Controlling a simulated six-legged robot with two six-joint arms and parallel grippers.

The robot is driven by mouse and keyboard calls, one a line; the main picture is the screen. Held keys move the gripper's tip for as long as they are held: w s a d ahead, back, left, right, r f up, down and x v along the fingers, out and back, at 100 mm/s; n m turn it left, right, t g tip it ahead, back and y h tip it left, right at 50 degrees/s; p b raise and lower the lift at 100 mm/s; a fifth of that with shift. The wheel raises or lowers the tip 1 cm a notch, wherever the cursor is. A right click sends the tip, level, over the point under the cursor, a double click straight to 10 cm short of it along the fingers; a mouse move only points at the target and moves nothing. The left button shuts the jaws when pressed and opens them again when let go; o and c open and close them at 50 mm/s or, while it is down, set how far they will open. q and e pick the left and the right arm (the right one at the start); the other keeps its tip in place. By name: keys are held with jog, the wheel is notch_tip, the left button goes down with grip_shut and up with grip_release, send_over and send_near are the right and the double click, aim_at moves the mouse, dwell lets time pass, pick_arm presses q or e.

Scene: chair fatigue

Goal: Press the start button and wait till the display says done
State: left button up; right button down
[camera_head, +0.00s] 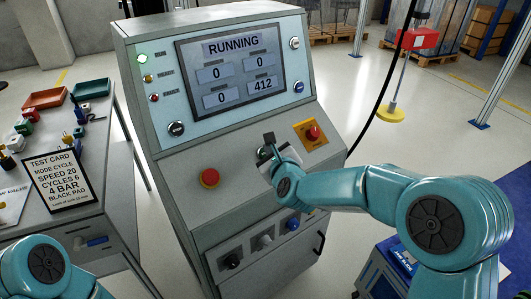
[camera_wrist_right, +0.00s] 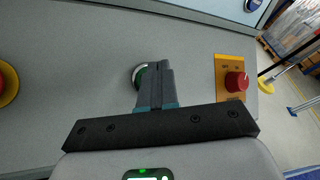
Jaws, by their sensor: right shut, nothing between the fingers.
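The display (camera_head: 233,74) on the grey console reads RUNNING, with fields showing 0, 0, 0 and 412. A green lamp (camera_head: 142,58) at the panel's upper left is lit. My right gripper (camera_head: 269,140) is over the sloped desk of the console, shut and empty. In the right wrist view its fingertips (camera_wrist_right: 159,66) are beside and partly over a green button with a metal ring (camera_wrist_right: 138,73). I cannot tell whether they touch it. In the head view the gripper mostly hides this button. My left arm shows at the lower left, its gripper out of view.
A red mushroom button (camera_head: 209,178) is left of the gripper. A red knob on a yellow plate (camera_head: 312,133) is to its right. A test card (camera_head: 59,180) stands on the left table. A black cable hangs at the right.

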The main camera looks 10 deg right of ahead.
jog(key=s+r, duration=0.1)
jog(key=r, duration=0.1)
jog(key=s+d+r, duration=0.1)
jog(key=r, duration=0.1)
jog(key=shift+s, duration=0.3)
dwell(0.7)
